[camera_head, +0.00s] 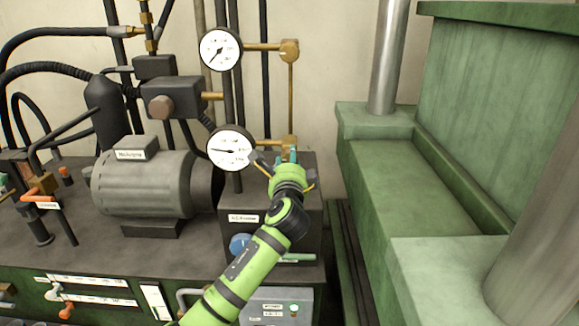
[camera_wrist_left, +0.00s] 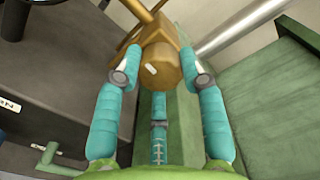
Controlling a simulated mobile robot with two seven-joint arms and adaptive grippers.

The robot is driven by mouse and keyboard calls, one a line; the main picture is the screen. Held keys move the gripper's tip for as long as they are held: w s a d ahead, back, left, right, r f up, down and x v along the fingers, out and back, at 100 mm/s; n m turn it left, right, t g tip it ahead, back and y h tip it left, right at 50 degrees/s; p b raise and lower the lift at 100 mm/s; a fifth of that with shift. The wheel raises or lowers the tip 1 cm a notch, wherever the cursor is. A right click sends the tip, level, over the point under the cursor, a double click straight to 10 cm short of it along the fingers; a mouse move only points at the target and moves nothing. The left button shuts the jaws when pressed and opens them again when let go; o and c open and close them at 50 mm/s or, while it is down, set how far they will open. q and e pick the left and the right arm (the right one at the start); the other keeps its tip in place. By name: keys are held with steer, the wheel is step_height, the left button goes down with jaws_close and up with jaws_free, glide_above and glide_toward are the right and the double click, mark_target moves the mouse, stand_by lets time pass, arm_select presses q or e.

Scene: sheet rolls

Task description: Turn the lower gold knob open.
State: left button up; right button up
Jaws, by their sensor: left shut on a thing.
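The lower gold knob (camera_wrist_left: 160,65) is a round brass piece with a short white mark on its face, tilted in the left wrist view. My left gripper (camera_wrist_left: 158,74) has a teal finger on each side of it and is shut on it. In the head view my left gripper (camera_head: 288,160) covers most of the lower gold knob; only its top (camera_head: 290,141) shows, beside the lower gauge (camera_head: 230,148). My right gripper is in neither view.
The upper gold knob (camera_head: 289,50) and upper gauge (camera_head: 221,49) are above, joined by a thin gold pipe. A grey motor (camera_head: 145,185) stands at left. A green press frame (camera_head: 400,170) with a steel column (camera_head: 388,55) stands close at right.

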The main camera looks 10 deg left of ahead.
arm_select(q)
steer(key=shift+n, duration=0.7)
steer(key=shift+b, duration=0.3)
steer(key=o, duration=1.1)
steer(key=shift+o, duration=0.2)
steer(key=s+d, duration=0.2)
steer(key=s, duration=0.9)
steer(key=shift+s+d, duration=0.2)
steer(key=shift+s, duration=0.2)
